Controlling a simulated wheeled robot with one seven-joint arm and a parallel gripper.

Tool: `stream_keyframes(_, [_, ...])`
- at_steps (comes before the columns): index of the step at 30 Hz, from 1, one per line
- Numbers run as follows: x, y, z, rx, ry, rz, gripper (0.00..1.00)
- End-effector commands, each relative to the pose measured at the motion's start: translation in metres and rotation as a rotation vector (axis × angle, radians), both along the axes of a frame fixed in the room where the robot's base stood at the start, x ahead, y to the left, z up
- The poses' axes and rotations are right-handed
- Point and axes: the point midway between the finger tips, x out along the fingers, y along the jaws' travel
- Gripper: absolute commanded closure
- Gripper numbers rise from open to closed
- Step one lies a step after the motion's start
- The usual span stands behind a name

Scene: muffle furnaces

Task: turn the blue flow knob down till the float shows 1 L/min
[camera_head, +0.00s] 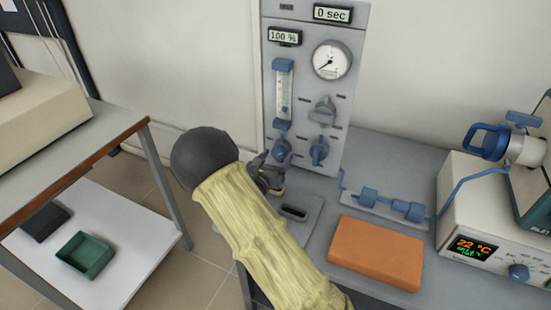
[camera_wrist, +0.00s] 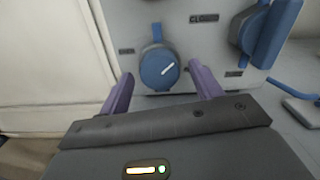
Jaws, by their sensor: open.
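The blue flow knob (camera_wrist: 158,70) is on the grey panel (camera_head: 310,90), below the flow tube (camera_head: 284,92) with its blue end caps. In the head view the knob (camera_head: 281,149) is partly hidden by my gripper. A white pointer line on it slants up to the right in the wrist view. My gripper (camera_wrist: 162,88) is open, with its two purple fingers on either side of the knob and a little below and in front of it. I cannot tell whether they touch it. The float's reading is too small to tell.
A grey knob (camera_head: 322,110) and a dial gauge (camera_head: 332,60) are above. An orange block (camera_head: 376,252) and a furnace controller (camera_head: 490,215) are to the right.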

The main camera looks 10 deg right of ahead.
Motion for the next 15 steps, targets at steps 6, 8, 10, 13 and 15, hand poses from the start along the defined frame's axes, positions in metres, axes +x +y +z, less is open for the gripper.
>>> stream_keyframes(6, [-0.0003,0.0003,0.0,0.0,0.0,0.0,0.75])
stream_keyframes(8, [-0.0003,0.0003,0.0,0.0,0.0,0.0,0.8])
stream_keyframes(10, [-0.0003,0.0004,-0.0003,0.003,-0.002,0.0,0.8])
stream_keyframes(13, [-0.0003,0.0005,-0.0017,0.031,-0.022,0.0,0.8])
stream_keyframes(15, [-0.0002,0.0006,-0.0024,0.064,-0.046,0.0,0.8])
